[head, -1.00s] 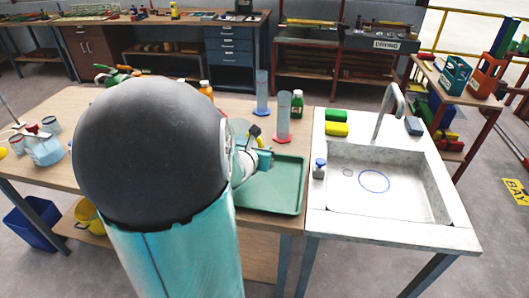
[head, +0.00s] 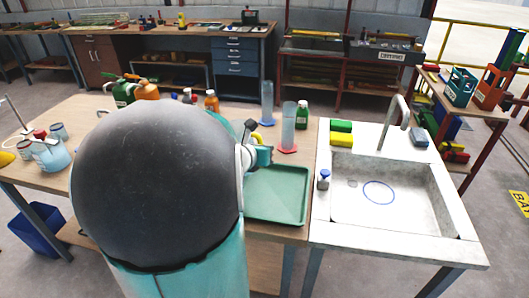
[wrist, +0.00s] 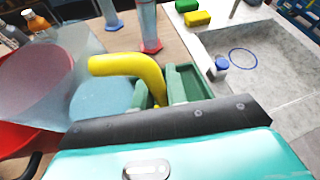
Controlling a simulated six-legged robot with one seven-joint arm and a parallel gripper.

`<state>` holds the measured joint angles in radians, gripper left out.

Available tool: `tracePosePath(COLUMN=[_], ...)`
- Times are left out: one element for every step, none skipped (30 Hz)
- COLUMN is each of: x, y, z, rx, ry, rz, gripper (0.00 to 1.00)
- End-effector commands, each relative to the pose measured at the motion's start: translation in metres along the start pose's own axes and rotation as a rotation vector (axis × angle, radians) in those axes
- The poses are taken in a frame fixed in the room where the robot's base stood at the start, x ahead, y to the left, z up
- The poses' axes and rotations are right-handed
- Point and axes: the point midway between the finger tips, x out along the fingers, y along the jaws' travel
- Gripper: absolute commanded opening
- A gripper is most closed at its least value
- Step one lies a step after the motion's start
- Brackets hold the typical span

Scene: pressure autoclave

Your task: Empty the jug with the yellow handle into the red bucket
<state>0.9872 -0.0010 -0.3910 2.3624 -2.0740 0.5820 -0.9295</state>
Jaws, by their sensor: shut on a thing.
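The jug's yellow handle (wrist: 135,68) is between the fingers of my gripper (wrist: 166,88), which is shut on it. The clear jug (wrist: 84,62) extends to the left in the wrist view and looks tilted. A bluish oval shows through its wall; I cannot tell whether it is liquid or the base. The red bucket (wrist: 12,138) shows partly at the left edge, below and beside the jug, and a reddish oval shows through the clear wall. In the head view my gripper (head: 257,152) is above the table by the green tray; my arm hides the bucket and most of the jug.
The green tray (head: 277,216) is empty. A red-based cylinder (head: 288,128), a blue-based cylinder (head: 267,104) and a green bottle (head: 302,114) stand behind it. The sink (head: 385,198) is at right, with a blue-capped bottle (head: 324,180) on its rim. Other bottles stand behind my arm.

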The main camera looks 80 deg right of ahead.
Motion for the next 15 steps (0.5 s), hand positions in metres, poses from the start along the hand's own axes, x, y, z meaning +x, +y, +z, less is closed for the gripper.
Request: tracePosePath(x=[-0.001,-0.001,-0.002,-0.002,-0.003,-0.003,-0.004,-0.004,-0.005,-0.005,-0.005,-0.006,-0.006,-0.007,-0.008], y=[0.000,0.000,0.001,0.001,0.001,0.001,0.001,0.001,0.001,0.002,0.002,0.002,0.002,0.002,0.003], z=[0.004,0.004,0.006,0.007,0.008,0.010,0.011,0.012,0.013,0.014,0.016,0.017,0.018,0.019,0.020], rx=[0.000,-0.002,-0.005,-0.008,-0.010,-0.012,-0.015,-0.018,-0.019,-0.023,-0.025,-0.027,-0.030,-0.032,-0.035], ry=[-0.003,-0.002,-0.002,-0.002,-0.001,-0.001,0.000,0.000,0.001,0.001,0.001,0.002,0.003,0.004,0.004], rz=[-0.001,-0.003,-0.004,-0.005,-0.006,-0.007,-0.008,-0.009,-0.010,-0.011,-0.012,-0.013,-0.014,-0.014,-0.015], gripper=[0.00,0.00,0.00,0.00,0.00,0.00,0.00,0.00,0.00,0.00,0.00,0.00,0.00,0.00,0.00])
